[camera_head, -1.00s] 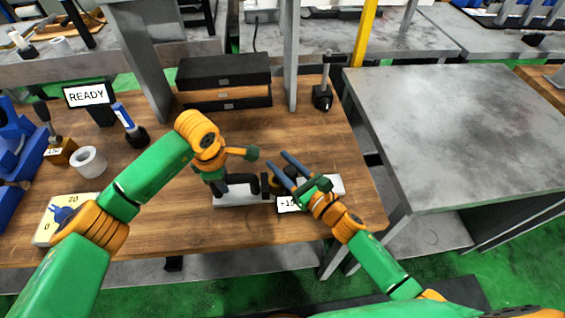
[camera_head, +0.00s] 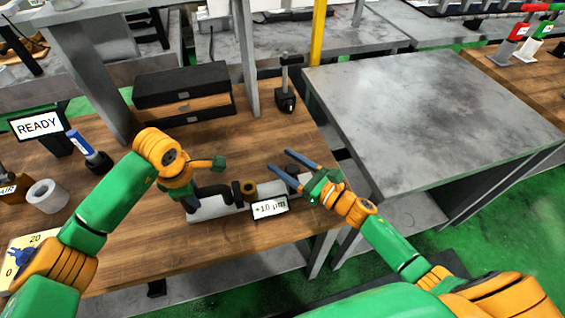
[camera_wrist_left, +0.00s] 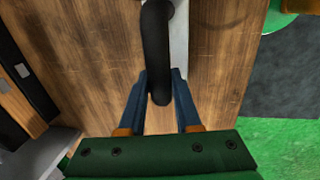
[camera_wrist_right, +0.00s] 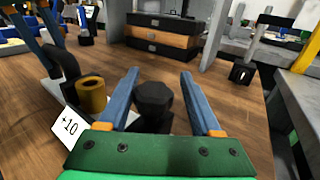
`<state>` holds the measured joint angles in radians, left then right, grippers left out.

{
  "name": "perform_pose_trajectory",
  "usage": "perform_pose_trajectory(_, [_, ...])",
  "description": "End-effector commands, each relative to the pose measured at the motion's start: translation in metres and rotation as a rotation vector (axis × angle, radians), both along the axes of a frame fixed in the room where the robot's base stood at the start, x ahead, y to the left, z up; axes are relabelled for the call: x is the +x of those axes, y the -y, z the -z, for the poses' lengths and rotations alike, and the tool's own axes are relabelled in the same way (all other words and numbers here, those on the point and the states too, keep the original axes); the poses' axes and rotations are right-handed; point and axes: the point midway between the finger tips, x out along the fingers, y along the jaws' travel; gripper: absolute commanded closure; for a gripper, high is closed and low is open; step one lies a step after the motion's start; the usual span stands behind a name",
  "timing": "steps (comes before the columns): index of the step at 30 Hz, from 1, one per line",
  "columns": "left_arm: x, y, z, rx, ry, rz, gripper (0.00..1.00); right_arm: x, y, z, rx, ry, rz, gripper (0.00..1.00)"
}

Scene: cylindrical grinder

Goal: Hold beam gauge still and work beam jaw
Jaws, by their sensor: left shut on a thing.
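The beam gauge lies on the wooden bench with a pale bar (camera_head: 215,207), a brass cylinder (camera_head: 249,189) and a white display (camera_head: 270,208) reading +10 µm. A black curved handle (camera_wrist_left: 156,50) is at its left end. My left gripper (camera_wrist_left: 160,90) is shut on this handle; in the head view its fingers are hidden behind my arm. My right gripper (camera_wrist_right: 158,76) is open at the gauge's right end (camera_head: 303,161). In the right wrist view a black faceted knob (camera_wrist_right: 153,100), perhaps the beam jaw, appears between its spread fingers. I cannot tell whether they touch it.
A READY screen (camera_head: 37,125), a blue-and-white tool (camera_head: 83,145) and a white ring (camera_head: 47,195) stand on the left. Stacked dark cases (camera_head: 184,85) and a black stand (camera_head: 285,90) are behind. Bench in front of the gauge is clear.

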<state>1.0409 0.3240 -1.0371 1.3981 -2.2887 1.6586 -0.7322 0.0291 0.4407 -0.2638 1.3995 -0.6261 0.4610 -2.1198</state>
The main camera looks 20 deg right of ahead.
Motion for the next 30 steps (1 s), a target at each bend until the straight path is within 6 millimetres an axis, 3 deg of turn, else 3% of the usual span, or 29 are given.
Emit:
perform_pose_trajectory(11, [0.0, 0.001, 0.0, -0.003, 0.0, 0.003, 1.0, -0.006, 0.001, 0.0, 0.002, 0.0, -0.004, 0.26])
perform_pose_trajectory(22, [-0.001, 0.002, 0.0, -0.005, -0.001, 0.004, 1.0, -0.084, 0.051, 0.0, 0.001, -0.003, -0.004, 0.26])
perform_pose_trajectory(30, [-0.001, 0.003, 0.0, -0.006, -0.002, 0.005, 1.0, -0.102, 0.063, -0.001, 0.002, 0.002, -0.005, 0.26])
